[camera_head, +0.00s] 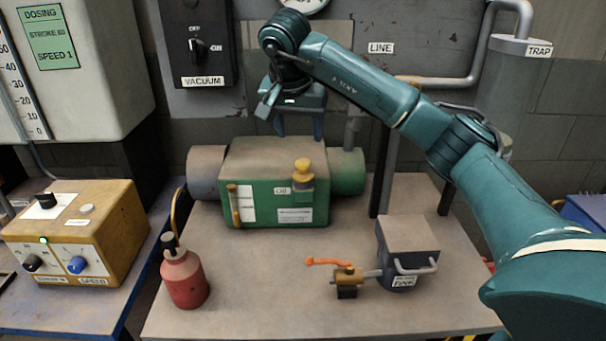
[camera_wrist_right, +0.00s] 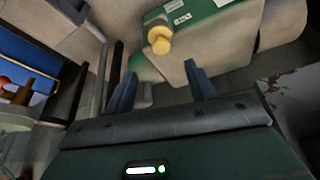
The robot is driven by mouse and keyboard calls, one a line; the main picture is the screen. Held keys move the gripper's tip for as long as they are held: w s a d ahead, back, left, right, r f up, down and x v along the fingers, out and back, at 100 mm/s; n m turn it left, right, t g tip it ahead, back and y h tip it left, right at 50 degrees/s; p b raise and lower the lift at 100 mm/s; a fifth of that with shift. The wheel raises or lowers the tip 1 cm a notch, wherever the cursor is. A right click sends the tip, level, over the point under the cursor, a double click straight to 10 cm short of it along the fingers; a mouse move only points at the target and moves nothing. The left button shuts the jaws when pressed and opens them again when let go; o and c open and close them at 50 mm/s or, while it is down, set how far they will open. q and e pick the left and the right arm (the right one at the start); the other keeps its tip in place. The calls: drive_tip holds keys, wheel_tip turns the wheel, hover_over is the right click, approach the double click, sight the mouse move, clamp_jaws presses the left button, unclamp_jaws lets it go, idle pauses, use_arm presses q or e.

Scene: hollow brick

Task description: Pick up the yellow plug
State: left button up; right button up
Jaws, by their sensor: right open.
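The yellow plug (camera_head: 303,170) sits on the front right part of the green machine (camera_head: 262,201), with its round cap upward. In the right wrist view the plug (camera_wrist_right: 159,40) shows ahead of the fingers, near the middle top. My right gripper (camera_head: 298,137) is open and empty, with its fingers pointing down above and behind the plug, over the machine's back edge. Its two fingers (camera_wrist_right: 162,88) stand apart in the wrist view, and the plug is not between them. My left gripper is in neither view.
A red bottle (camera_head: 185,278) stands at the front left of the table (camera_head: 260,300). A brass valve with an orange lever (camera_head: 347,276) and a grey box (camera_head: 408,255) stand at the right. A yellow control box (camera_head: 80,230) is on the left bench. The table's front middle is clear.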

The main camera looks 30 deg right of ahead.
sight(303, 162)
drive_tip(key=p+x, duration=0.1)
drive_tip(key=x, duration=0.7)
drive_tip(key=shift+a+f, duration=0.15)
drive_tip(key=shift+f, duration=0.1)
drive_tip(key=shift+w+f, duration=0.15)
drive_tip(key=shift+f, duration=0.1)
